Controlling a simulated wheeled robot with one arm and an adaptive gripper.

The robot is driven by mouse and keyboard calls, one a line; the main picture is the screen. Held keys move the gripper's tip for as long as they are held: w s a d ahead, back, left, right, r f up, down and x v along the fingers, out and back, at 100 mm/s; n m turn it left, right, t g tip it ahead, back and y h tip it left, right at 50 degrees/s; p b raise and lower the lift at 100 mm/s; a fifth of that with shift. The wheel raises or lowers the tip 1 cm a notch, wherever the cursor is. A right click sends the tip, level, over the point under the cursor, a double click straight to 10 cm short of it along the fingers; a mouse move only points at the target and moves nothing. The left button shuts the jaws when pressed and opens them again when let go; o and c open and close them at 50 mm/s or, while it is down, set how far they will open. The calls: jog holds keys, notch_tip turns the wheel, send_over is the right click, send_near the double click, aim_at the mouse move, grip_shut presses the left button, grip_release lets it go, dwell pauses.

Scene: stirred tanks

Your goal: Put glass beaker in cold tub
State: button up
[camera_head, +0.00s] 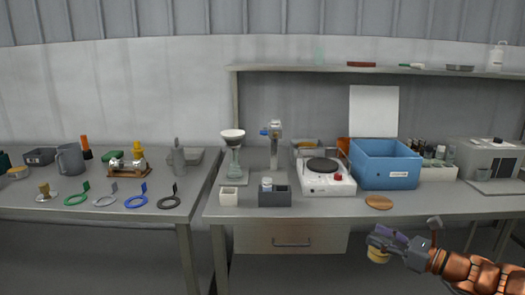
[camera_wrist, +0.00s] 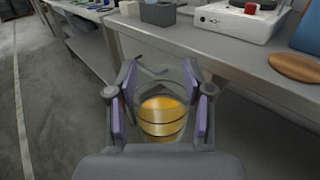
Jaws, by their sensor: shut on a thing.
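My gripper (camera_head: 378,241) is in front of the right bench, below the level of its top, at the lower right of the head view. In the wrist view my gripper (camera_wrist: 161,92) has its purple-padded fingers on both sides of a clear round vessel with amber contents, which I take as the glass beaker (camera_wrist: 162,118). The beaker (camera_head: 377,257) shows as a small yellowish shape under the fingers in the head view. A blue open-topped box, likely the cold tub (camera_head: 385,177), stands on the right bench. Its inside is mostly hidden. A blue corner of the tub (camera_wrist: 309,33) shows in the wrist view.
A white hotplate (camera_head: 327,184) stands left of the blue tub, and a rack of bottles (camera_head: 437,172) stands right of it. A round wooden mat (camera_head: 379,202) lies before the tub. A shelf (camera_head: 300,68) runs above. The floor (camera_wrist: 50,130) beside the bench is clear.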

jog(key=w+a+f+n+g+y, duration=0.1)
jog(key=w+a+f, duration=0.2)
jog(key=a, duration=0.3)
jog(key=w+a+f+n+g+y, duration=0.1)
jog(key=w+a+f, duration=0.15)
jog(key=a, duration=0.45)
notch_tip(320, 180, up, 7)
jog(key=p, duration=1.5)
jog(key=shift+r, duration=0.15)
jog(key=shift+d+r, duration=0.1)
